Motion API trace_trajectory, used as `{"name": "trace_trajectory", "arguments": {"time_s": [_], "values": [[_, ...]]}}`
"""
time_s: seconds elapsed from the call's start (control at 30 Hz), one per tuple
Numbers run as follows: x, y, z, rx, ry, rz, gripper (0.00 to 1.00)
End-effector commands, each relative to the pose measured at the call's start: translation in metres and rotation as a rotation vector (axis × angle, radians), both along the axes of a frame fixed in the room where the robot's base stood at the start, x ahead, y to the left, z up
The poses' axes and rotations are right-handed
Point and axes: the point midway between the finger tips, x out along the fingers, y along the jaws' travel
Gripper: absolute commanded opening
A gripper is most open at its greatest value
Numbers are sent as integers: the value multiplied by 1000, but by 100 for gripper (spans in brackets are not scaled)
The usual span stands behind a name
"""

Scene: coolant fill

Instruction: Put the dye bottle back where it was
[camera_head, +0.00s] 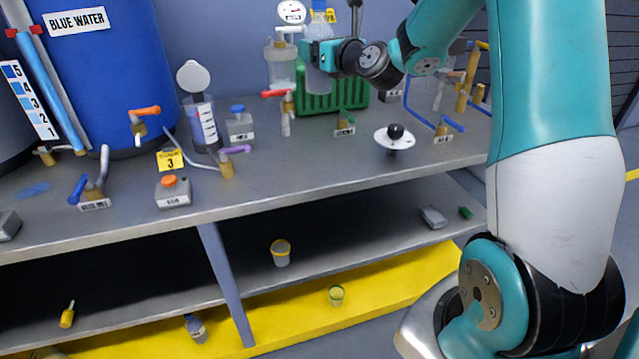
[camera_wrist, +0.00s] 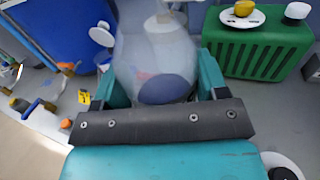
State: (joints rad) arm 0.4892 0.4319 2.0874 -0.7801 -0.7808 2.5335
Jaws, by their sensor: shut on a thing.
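My gripper (camera_head: 318,54) is shut on a clear bottle, the dye bottle (camera_head: 320,84), above the back of the steel bench. In the wrist view the bottle (camera_wrist: 150,55) fills the space between the jaws (camera_wrist: 155,92) and shows a dark blue patch at its lower end. It looks roughly upright in the head view. My gripper hides part of its upper body. I cannot tell whether its base touches anything.
A green crate (camera_head: 350,98) stands right behind the bottle; the wrist view shows a yellow item (camera_wrist: 244,8) on it. A clear cylinder (camera_head: 282,72) stands close on the left. Valves and a round white disc (camera_head: 394,138) are nearby. The bench front (camera_head: 310,165) is clear.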

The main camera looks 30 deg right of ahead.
Motion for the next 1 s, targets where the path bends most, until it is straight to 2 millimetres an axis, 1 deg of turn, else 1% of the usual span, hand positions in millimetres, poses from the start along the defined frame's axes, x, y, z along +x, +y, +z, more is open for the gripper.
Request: {"name": "trace_trajectory", "arguments": {"time_s": [0.1, 0.17, 0.27, 0.3, 0.5, 0.6, 0.7, 0.87, 1.0], "values": [[-5, 3, -5, 0, 0, 0, 28], [-5, 3, -13, 1, 2, 0, 28], [-5, 4, -38, 5, 5, -1, 28], [-5, 3, -50, 4, 5, -1, 28], [-5, 3, -108, 4, 3, -2, 28], [-5, 4, -132, 3, 1, 0, 28], [-5, 4, -147, 2, -1, -1, 28], [-5, 4, -157, 0, -1, 0, 28], [-5, 4, -181, 2, 1, -1, 28]]}}
